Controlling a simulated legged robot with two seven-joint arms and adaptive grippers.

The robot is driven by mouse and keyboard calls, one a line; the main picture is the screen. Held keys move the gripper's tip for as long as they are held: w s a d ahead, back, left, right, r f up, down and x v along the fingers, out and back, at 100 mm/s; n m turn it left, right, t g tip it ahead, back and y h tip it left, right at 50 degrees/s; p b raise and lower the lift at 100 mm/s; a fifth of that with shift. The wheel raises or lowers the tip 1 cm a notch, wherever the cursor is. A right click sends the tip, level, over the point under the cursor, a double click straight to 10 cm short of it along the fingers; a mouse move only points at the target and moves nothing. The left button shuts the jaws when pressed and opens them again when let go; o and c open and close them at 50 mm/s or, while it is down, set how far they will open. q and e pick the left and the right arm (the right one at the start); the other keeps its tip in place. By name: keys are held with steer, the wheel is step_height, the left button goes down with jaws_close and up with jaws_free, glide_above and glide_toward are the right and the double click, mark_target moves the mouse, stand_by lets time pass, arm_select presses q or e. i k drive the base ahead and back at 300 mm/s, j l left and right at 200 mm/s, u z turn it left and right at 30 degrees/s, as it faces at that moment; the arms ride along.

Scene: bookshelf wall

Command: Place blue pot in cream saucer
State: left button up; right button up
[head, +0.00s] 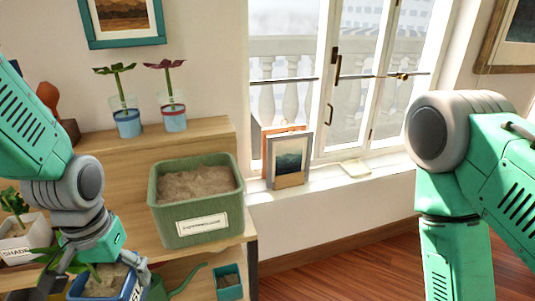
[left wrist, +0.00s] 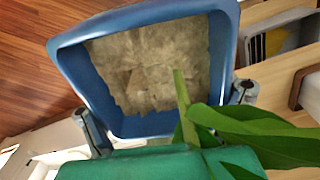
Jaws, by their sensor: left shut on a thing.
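The blue pot (head: 128,289) is at the bottom left of the head view, partly cut off by the frame edge. It holds soil and a green leafy plant, and has a white label. My left gripper (head: 94,272) is shut on it, one finger on each side. In the left wrist view the pot (left wrist: 72,68) fills the middle, with my left gripper (left wrist: 169,112) gripping opposite sides of its rim. A flat cream piece (head: 355,167), which looks like the saucer, lies on the windowsill, apart from the pot. My right gripper is out of view.
A green planter of soil (head: 195,230) stands on the wooden shelf, right of the pot. Framed pictures (head: 288,160) lean on the windowsill (head: 320,186), left of the cream piece. A white planter (head: 22,240), a teal pot (head: 229,283) and a watering can (head: 185,285) are nearby.

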mark_target(353, 169)
steer(key=i+l, duration=0.15)
steer(key=l, duration=0.2)
steer(key=i+l, duration=0.15)
steer(key=l, duration=0.25)
steer(key=i+l, duration=0.15)
steer(key=l, duration=0.2)
steer(key=i+l, duration=0.15)
steer(key=l, duration=0.25)
steer(key=i+l, duration=0.2)
steer(key=l, duration=0.15)
steer(key=i+l, duration=0.15)
steer(key=l, duration=0.2)
steer(key=i+l, duration=0.45)
steer(key=l, duration=0.15)
steer(key=i+l, duration=0.9)
steer(key=l, duration=0.25)
